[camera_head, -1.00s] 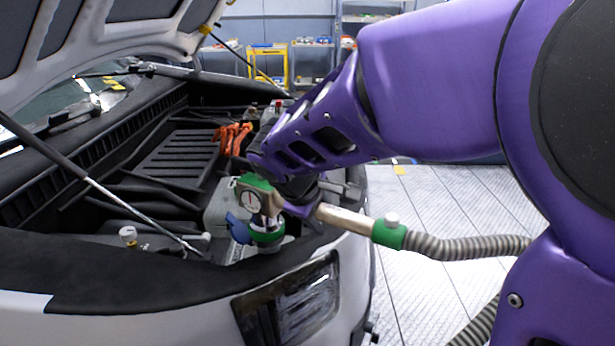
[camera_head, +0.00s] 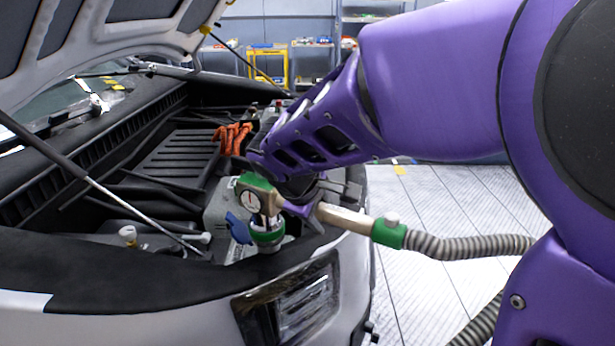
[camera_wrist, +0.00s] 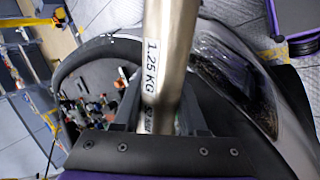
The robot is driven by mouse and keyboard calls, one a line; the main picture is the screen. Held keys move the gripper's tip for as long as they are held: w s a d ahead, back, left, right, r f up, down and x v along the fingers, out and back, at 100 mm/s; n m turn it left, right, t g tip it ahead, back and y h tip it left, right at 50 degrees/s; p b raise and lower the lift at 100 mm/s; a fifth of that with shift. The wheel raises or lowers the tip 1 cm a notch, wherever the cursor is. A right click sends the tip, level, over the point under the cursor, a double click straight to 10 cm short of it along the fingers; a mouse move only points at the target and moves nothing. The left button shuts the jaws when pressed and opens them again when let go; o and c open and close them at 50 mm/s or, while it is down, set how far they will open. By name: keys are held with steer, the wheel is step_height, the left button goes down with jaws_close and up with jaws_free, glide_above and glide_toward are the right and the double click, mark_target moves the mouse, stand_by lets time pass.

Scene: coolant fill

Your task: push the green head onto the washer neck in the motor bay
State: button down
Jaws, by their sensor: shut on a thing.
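The green head (camera_head: 265,239) is the green-banded lower end of a filling tool with a round gauge (camera_head: 250,201) and a blue lever (camera_head: 238,228). It stands roughly upright over the front right corner of the motor bay. My gripper (camera_wrist: 160,125) is shut on the tool's metal handle (camera_wrist: 168,50), which carries a "1.25 KG" label. In the head view my purple arm reaches in from the right and hides part of the grip. The washer neck is not clearly visible; the head covers the spot below it, so I cannot tell whether they touch.
A grey ribbed hose (camera_head: 470,246) runs from the handle's green collar (camera_head: 389,232) to the right. Orange cables (camera_head: 232,137) lie deeper in the bay. A hood strut (camera_head: 110,197) crosses the left side. A white-capped neck (camera_head: 128,235) stands left of the tool.

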steer(key=shift+f+b, duration=0.3)
steer(key=shift+f, duration=1.5)
stand_by(0.4)
steer(key=shift+c, duration=1.9)
jaws_free()
